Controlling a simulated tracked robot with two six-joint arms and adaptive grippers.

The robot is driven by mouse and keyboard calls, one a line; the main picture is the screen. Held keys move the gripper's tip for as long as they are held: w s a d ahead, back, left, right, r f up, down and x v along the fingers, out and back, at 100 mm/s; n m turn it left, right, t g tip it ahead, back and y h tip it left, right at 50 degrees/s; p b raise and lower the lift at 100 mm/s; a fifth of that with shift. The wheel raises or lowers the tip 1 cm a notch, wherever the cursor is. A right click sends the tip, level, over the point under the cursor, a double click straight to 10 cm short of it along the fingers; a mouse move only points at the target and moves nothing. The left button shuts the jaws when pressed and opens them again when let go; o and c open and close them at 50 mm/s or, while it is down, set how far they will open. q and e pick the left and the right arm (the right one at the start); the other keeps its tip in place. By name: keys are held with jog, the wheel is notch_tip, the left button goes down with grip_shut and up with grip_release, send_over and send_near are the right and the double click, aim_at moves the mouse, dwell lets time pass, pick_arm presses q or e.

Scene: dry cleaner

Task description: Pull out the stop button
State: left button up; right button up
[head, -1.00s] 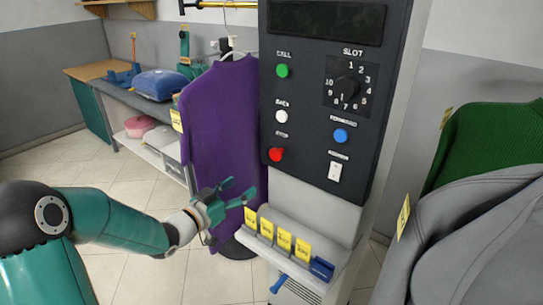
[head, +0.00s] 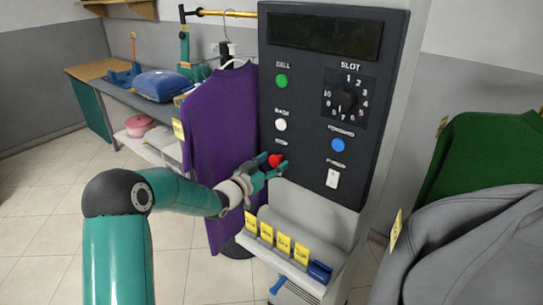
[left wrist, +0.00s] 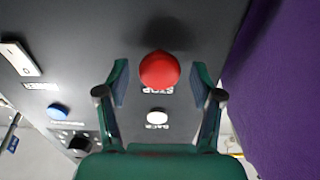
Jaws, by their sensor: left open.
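The stop button (head: 275,160) is a round red knob at the lower left of the dark control panel (head: 305,185). In the left wrist view the red button (left wrist: 159,70) stands out from the panel above the word STOP. My left gripper (head: 272,171) is open in front of the panel, right at the button. In the left wrist view its two fingertips (left wrist: 160,85) are on either side of the button, with a gap on both sides. Nothing is between the fingers except the button. My right gripper is not in view.
The panel also has a green button (head: 281,81), a white button (head: 280,125), a blue button (head: 338,145), a slot dial (head: 343,101) and a white switch (head: 332,179). A purple garment (head: 215,140) hangs close on the left. Yellow tags (head: 283,243) stand on the ledge below.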

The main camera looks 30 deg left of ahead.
pick_arm(q)
jog(key=shift+w+d, duration=0.1)
jog(key=shift+w, duration=0.65)
